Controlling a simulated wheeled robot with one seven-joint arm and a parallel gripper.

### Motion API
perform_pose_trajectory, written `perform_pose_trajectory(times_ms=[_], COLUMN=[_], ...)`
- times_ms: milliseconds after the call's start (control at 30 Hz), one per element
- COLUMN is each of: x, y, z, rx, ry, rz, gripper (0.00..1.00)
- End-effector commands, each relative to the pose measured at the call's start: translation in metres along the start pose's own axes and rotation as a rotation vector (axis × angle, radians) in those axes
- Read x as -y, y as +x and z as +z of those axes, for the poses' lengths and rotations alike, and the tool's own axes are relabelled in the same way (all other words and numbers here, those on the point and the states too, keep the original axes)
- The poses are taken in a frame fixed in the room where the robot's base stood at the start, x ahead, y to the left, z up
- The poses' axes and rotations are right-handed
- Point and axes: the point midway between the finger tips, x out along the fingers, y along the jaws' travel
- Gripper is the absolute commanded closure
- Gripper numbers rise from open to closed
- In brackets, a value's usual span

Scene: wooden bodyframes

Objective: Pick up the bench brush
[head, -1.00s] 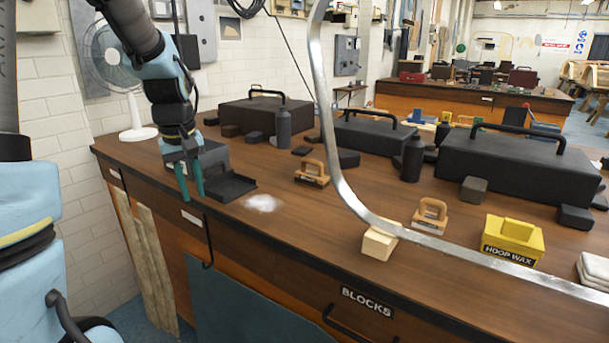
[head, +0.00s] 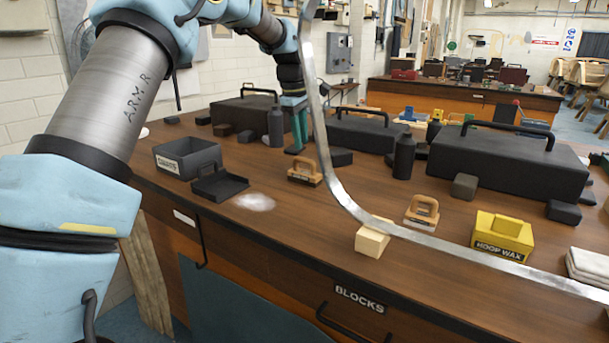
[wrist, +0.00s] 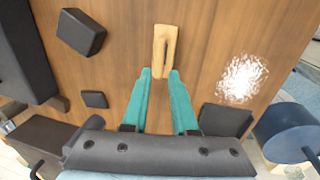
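A wooden-handled tool with a dark lettered base, which looks like the bench brush (head: 305,172), stands on the workbench right of a dustpan. In the wrist view its tan looped handle (wrist: 166,47) shows from above, just beyond the fingertips and roughly between their lines. My gripper (head: 299,140) has teal fingers pointing down, above and slightly behind the brush in the head view. In the wrist view my gripper (wrist: 160,72) is open, with nothing between its fingers. The brush's bristles cannot be made out.
A black dustpan (head: 219,184), a labelled dark box (head: 187,157) and white dust (head: 254,202) lie to the left. A bent metal strip (head: 335,180) rises close on the right. A similar wooden-handled block (head: 422,212) stands farther right. A dark bottle (head: 276,127) stands behind.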

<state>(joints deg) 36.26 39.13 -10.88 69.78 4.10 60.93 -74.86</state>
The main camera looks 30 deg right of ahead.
Motion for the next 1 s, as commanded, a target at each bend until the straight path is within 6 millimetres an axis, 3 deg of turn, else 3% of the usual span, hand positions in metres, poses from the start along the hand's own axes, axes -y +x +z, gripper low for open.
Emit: perform_pose_trajectory(times_ms=[100, 367, 633, 933, 1000], x=[0.000, 0.000, -0.001, -0.001, -0.001], y=[0.017, 0.036, 0.073, 0.080, 0.080], z=[-0.001, 0.000, 0.000, 0.000, 0.000], rx=[0.000, 0.001, 0.001, 0.000, 0.000], ry=[0.001, 0.000, 0.001, 0.001, 0.001], rz=[-0.001, -0.002, -0.001, 0.002, 0.002], gripper=[0.74, 0.74, 0.74, 0.74, 0.80])
